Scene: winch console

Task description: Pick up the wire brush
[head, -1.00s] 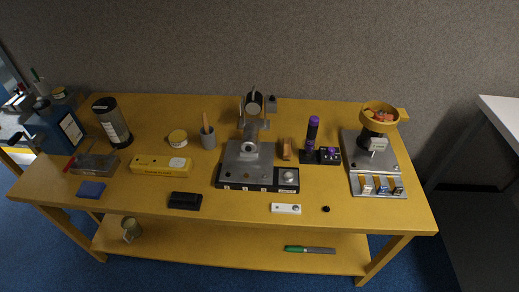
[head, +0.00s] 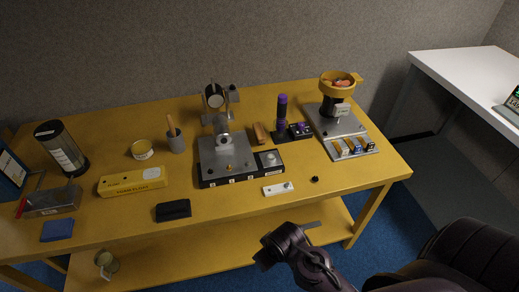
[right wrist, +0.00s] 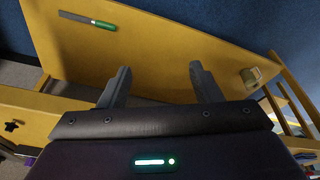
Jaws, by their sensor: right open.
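A tool with a green handle and a long flat grey part lies on the table's lower shelf. It shows whole in the right wrist view (right wrist: 88,22), far from my fingers. In the head view only its grey end (head: 311,225) shows, the rest hidden behind my right gripper. I cannot make out bristles; it may be the wire brush. My right gripper (right wrist: 160,68) is open and empty, its fingers pointing towards the shelf. It also shows in the head view (head: 268,252), low before the table's front edge. My left gripper is not in view.
The yellow table (head: 235,215) has its top above the shelf (head: 190,254). A can (head: 106,262) stands at the shelf's left. The tabletop carries a grey console (head: 225,160), a brown wooden piece (head: 261,133), a yellow box (head: 132,181) and a black block (head: 173,210).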

